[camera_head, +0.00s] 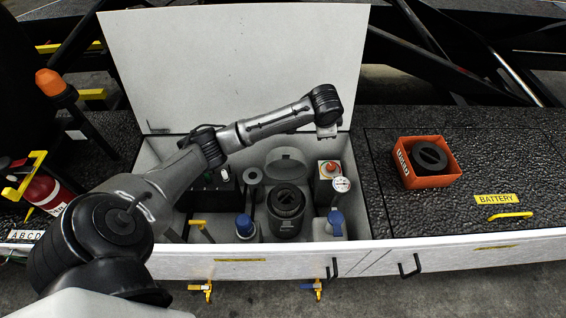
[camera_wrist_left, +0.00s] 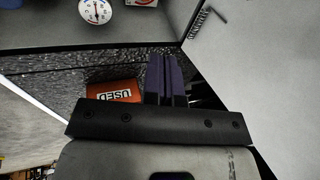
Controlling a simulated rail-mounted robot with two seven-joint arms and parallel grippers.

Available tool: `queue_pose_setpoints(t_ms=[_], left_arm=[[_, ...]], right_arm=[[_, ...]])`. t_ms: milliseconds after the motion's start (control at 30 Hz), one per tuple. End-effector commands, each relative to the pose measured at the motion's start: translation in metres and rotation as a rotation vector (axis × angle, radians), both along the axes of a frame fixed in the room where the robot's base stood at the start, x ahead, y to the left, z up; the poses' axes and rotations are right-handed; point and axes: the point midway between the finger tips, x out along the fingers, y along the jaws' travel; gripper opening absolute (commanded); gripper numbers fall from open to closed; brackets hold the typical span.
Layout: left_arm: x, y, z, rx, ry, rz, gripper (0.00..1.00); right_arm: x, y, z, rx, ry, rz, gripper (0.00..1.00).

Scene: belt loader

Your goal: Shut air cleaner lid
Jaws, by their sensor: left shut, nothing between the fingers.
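The air cleaner (camera_head: 286,220) is a dark grey canister in the open compartment, with a black round filter (camera_head: 287,200) showing in its top. Its round grey lid (camera_head: 287,163) stands open behind the filter. My left arm reaches across the compartment from the left. My left gripper (camera_head: 327,130) is above the compartment's back right part, to the right of the open lid and apart from it. In the left wrist view its dark fingers (camera_wrist_left: 166,80) are shut and empty. The air cleaner does not show there. My right gripper is not in view.
The large white compartment cover (camera_head: 240,60) stands open behind my arm. A pressure gauge (camera_head: 341,184) and blue-capped parts (camera_head: 336,220) stand right of the canister. An orange box marked USED (camera_head: 441,178) holds a black ring on the deck at right.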

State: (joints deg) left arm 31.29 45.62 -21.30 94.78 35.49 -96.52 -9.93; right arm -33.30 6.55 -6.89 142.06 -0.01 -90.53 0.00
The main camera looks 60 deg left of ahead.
Motion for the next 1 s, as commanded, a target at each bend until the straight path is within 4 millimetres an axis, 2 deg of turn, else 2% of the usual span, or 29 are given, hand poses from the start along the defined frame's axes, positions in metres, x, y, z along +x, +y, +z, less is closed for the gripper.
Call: queue_pose_setpoints(t_ms=[33, 100, 200, 333, 500, 667, 1000], left_arm=[[0.001, 0.035, -0.025, -0.015, 0.060, 0.039, 0.00], [-0.005, 0.071, -0.037, -0.072, 0.152, 0.070, 0.00], [-0.020, 0.108, -0.049, -0.180, 0.264, 0.091, 0.00], [-0.042, 0.135, -0.059, -0.335, 0.368, 0.073, 0.00], [-0.059, 0.142, -0.064, -0.488, 0.434, -0.017, 0.00], [-0.065, 0.139, -0.071, -0.541, 0.450, -0.070, 0.00], [-0.074, 0.123, -0.120, -0.544, 0.452, -0.075, 0.00]], right_arm=[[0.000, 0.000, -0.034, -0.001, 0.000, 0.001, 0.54], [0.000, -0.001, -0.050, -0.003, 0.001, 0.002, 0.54], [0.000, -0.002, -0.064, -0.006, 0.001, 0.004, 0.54], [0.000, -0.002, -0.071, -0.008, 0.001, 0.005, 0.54], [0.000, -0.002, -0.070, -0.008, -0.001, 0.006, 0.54], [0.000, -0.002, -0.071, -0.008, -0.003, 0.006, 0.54], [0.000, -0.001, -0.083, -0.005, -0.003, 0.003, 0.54]])
